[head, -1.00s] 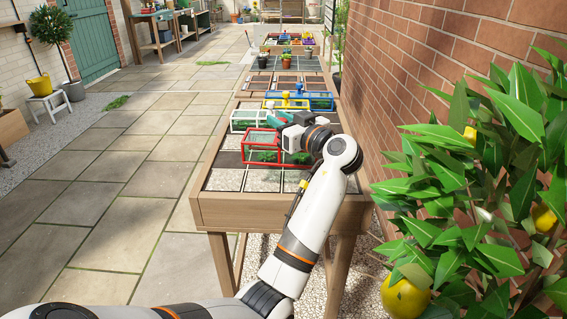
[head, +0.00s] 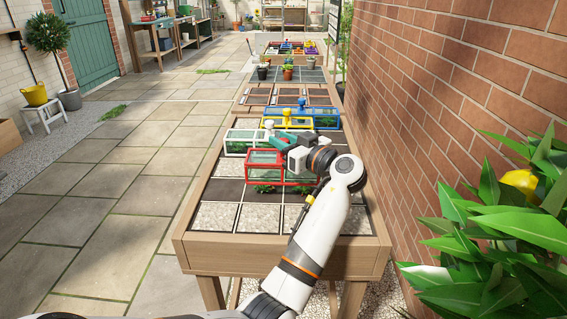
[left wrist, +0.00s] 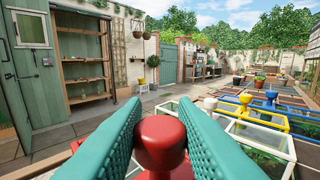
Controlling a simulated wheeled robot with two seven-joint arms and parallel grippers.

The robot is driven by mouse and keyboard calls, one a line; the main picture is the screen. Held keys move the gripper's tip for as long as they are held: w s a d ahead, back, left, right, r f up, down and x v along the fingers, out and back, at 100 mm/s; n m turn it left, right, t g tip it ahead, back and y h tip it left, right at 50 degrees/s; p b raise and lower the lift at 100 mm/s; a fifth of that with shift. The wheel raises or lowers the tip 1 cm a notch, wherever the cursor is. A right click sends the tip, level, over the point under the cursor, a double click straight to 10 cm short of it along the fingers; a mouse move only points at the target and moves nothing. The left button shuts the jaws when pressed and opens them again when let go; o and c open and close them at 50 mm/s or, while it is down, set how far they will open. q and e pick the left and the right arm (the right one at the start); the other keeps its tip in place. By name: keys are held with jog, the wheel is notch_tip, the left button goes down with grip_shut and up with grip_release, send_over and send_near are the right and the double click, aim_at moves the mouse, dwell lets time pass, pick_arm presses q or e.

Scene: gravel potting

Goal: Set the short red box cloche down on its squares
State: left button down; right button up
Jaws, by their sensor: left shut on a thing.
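The short red box cloche (head: 266,157) has a red frame and clear panes. It is over the dark squares near the front of the long wooden bench. Two small green plants (head: 263,189) show at and below its lower front bar, so it looks held a little above the squares; the exact gap is hard to tell. My left gripper (head: 284,147) is shut on its red knob. In the left wrist view the teal fingers press both sides of the red knob (left wrist: 160,131). The rest of the red cloche is mostly hidden there. My right gripper is out of view.
A white-framed cloche (head: 240,142) stands just behind the red one. Yellow (head: 286,122) and blue (head: 325,121) cloches stand farther back. Pale gravel squares (head: 262,217) lie bare in front. A brick wall (head: 440,120) and a leafy plant (head: 500,220) are on the right.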

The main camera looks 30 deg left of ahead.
aim_at(269, 149)
pick_arm(q)
notch_tip(269, 149, down, 4)
jog(key=shift+f, duration=0.25)
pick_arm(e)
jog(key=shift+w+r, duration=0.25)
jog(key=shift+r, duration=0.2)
pick_arm(q)
jog(key=shift+f, duration=0.1)
jog(key=c, duration=1.1)
grip_release()
jog(key=shift+c, duration=0.2)
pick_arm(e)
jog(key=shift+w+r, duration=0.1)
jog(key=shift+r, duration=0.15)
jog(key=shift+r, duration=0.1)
pick_arm(q)
jog(key=v, duration=0.2)
jog(key=shift+d, duration=0.25)
jog(key=b+v, duration=0.1)
jog(key=v, duration=0.8)
jog(key=shift+s+d, duration=0.2)
jog(key=shift+d, duration=0.1)
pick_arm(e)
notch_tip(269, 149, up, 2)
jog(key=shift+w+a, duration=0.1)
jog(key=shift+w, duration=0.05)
